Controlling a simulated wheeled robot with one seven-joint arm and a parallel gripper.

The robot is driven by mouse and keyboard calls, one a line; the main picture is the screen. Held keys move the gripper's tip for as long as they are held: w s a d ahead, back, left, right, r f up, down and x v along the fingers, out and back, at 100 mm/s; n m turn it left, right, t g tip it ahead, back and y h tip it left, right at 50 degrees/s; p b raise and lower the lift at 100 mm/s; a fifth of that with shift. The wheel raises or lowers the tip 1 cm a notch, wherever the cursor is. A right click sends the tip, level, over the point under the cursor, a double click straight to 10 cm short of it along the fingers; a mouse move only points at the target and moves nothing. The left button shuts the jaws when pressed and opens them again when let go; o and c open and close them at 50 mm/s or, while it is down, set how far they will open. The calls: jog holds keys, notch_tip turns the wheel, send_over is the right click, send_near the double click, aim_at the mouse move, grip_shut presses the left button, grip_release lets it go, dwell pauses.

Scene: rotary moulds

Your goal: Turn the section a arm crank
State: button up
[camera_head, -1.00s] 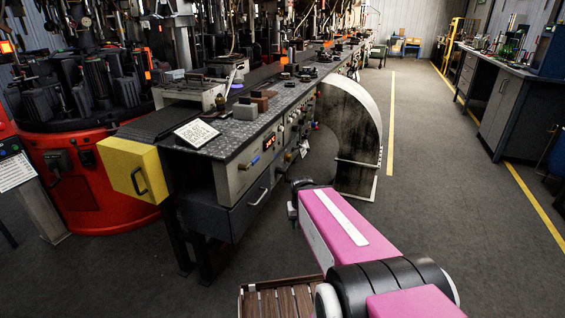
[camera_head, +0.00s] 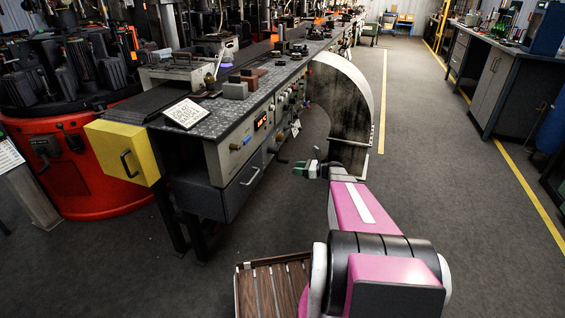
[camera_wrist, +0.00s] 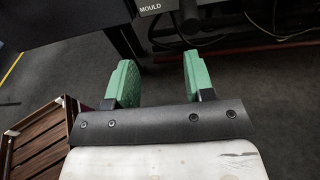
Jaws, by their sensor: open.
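I cannot make out for certain which part is the section a arm crank. A small dark crank-like part (camera_head: 279,152) hangs low on the front of the long machine bench (camera_head: 228,108), below its row of knobs. My gripper (camera_head: 303,167) is out over the floor to the right of that part and apart from it. In the wrist view the two green fingers (camera_wrist: 157,64) stand wide apart with nothing between them. A dark box marked MOULD (camera_wrist: 150,8) is at the top edge there, beyond the fingers.
A yellow box (camera_head: 122,150) and a dark drawer (camera_head: 245,182) are at the bench's near end. A slatted wooden crate (camera_head: 245,290) is below my arm. The aisle to the right is clear.

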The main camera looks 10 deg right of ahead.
aim_at(279, 160)
jog(key=w+a+m+t, duration=0.1)
jog(key=w+a, duration=0.2)
jog(key=w+a+m, duration=0.1)
jog(key=w+a, duration=0.2)
jog(key=w, duration=0.1)
jog(key=shift+w+a+r+t+y, duration=0.2)
jog(key=shift+a+t+y, duration=0.1)
jog(key=shift+t, duration=0.1)
jog(key=shift+d+f, duration=0.1)
jog(key=c, duration=0.8)
